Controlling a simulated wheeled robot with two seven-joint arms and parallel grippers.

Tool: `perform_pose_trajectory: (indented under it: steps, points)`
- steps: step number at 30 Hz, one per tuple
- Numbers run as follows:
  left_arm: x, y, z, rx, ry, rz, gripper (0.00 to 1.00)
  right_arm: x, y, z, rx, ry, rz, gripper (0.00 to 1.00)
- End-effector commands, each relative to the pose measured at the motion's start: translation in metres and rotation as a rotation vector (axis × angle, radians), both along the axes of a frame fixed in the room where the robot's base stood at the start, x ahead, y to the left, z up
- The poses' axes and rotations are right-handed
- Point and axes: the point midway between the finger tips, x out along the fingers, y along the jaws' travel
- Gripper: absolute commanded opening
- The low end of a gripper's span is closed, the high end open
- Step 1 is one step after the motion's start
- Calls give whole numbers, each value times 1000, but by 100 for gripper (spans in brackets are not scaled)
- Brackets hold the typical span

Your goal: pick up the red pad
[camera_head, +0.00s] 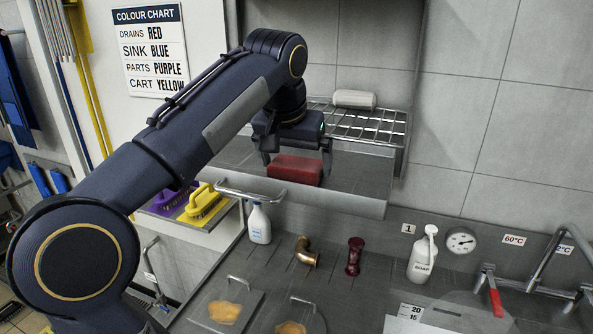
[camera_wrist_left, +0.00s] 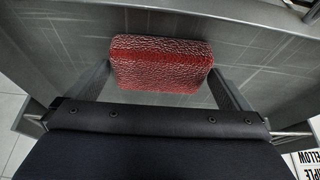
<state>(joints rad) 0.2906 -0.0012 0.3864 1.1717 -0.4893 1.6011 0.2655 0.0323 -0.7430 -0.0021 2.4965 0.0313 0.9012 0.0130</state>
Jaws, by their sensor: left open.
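The red pad (camera_head: 294,169) lies flat on a grey metal shelf (camera_head: 354,178) in the head view. It is a rectangular block with a rough, scrubby face. In the left wrist view the red pad (camera_wrist_left: 160,63) shows just beyond and between the fingers. My left gripper (camera_head: 297,168) is open above the shelf, with one finger towards each end of the pad. In the left wrist view the left gripper (camera_wrist_left: 163,85) spans the pad's width. I cannot tell whether either finger touches it. My right gripper is not in view.
A wire rack (camera_head: 365,125) with a pale block (camera_head: 354,99) stands just behind the pad. Yellow (camera_head: 203,201) and purple brushes sit on a ledge to the left. Below are a spray bottle (camera_head: 259,224), a brass elbow (camera_head: 305,252), a dark red fitting (camera_head: 354,256) and a soap bottle (camera_head: 422,256).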

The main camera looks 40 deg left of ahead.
Motion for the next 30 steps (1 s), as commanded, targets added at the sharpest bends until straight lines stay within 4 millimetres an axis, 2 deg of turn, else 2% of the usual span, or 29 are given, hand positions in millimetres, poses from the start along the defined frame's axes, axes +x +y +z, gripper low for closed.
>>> perform_pose_trajectory:
  steps: [8,16,25,30]
  points:
    - [2,1,-5,-1,-1,0,100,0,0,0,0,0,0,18]
    - [2,1,-5,-1,-1,0,69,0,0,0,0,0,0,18]
    - [2,1,-1,0,-2,-1,69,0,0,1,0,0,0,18]
    - [3,0,18,0,-5,-3,69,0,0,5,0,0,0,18]
